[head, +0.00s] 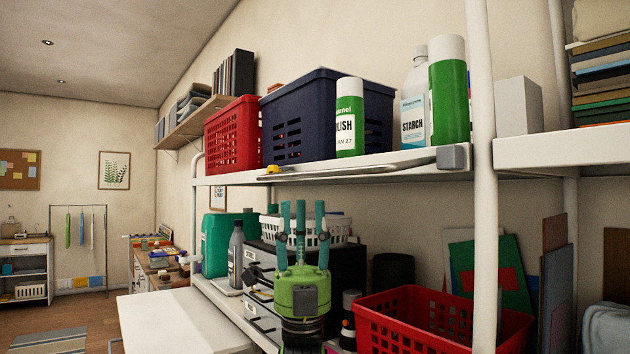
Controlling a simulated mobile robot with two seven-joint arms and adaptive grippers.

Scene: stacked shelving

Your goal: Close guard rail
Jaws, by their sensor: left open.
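The guard rail (360,166) is a thin silver bar along the front edge of the upper white shelf. A grey block (453,157) is at its right end, near the white upright post. A small yellow piece (273,169) is near its left end. I cannot tell whether the left end touches the shelf edge. My left gripper (302,207), green with teal fingers, points upward below the shelf front and the bar's left part. Its fingers are spread and empty, apart from the bar. My right gripper is not in view.
On the upper shelf stand a red basket (232,138), a navy crate (305,117), a polish can (350,118), a starch bottle (413,100) and a green spray can (449,90). Below are a red basket (430,325) and grey drawers (262,295). A white tabletop (180,322) is at lower left.

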